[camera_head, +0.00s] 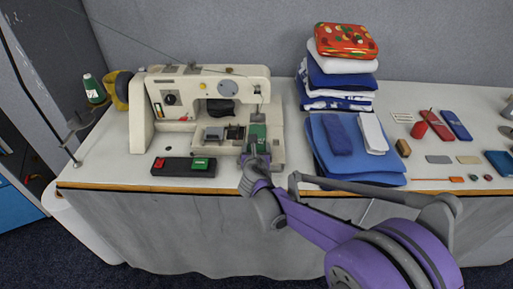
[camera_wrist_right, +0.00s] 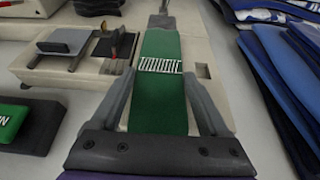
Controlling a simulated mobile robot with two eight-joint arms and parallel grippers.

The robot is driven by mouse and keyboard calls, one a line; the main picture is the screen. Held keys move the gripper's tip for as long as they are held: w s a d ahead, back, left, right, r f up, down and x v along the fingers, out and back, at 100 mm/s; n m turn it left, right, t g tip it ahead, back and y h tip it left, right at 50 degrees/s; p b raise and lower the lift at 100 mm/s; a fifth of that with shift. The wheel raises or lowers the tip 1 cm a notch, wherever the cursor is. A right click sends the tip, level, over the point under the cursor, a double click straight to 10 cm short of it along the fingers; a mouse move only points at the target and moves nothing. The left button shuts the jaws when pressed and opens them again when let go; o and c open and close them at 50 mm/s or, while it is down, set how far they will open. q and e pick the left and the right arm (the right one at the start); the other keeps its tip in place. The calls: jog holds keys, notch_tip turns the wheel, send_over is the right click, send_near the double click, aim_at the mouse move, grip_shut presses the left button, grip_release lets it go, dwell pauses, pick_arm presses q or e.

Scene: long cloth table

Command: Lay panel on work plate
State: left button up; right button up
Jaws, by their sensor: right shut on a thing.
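The panel is a green strip with a row of white marks (camera_wrist_right: 160,105). It lies lengthwise between the fingers of my right gripper (camera_wrist_right: 158,82) and reaches forward over the pale work plate (camera_wrist_right: 204,88) of the sewing machine. In the head view the green panel (camera_head: 257,131) shows below the needle end of the cream sewing machine (camera_head: 200,85). My right gripper (camera_head: 256,158) is at its near end, shut on it. I cannot tell whether the panel's whole underside touches the plate. My left gripper is not in view.
A black pedal box with red and green buttons (camera_head: 184,167) lies left of the gripper. A blue folded cloth stack (camera_head: 320,160) stands close on the right, with a taller fabric pile (camera_head: 340,75) behind. A green thread spool (camera_head: 92,87) stands far left.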

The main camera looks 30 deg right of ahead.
jog(key=o, duration=1.2)
jog(key=shift+o, duration=0.2)
jog(key=shift+r, duration=0.1)
jog(key=shift+s+a+r, duration=0.2)
jog(key=shift+s, duration=0.05)
jog(key=p+v, duration=0.2)
jog(key=v, duration=0.9)
jog(key=s+a+f+m+g+y, duration=0.2)
jog(key=s+a+f+m, duration=0.1)
jog(key=s+m, duration=0.4)
jog(key=s+a+f+m+g+y, duration=0.2)
jog(key=s+m, duration=0.5)
jog(key=m, duration=0.5)
jog(key=s+a+f+m+g+y, duration=0.2)
jog(key=s+a+f+m+y, duration=0.1)
jog(key=s+m, duration=0.4)
jog(key=a+f+m, duration=0.1)
jog(key=f+m, duration=0.1)
jog(key=m, duration=0.1)
jog(key=shift+s+a+m+g, duration=0.2)
jog(key=shift+s+m+g, duration=0.1)
jog(key=shift+s+g, duration=0.1)
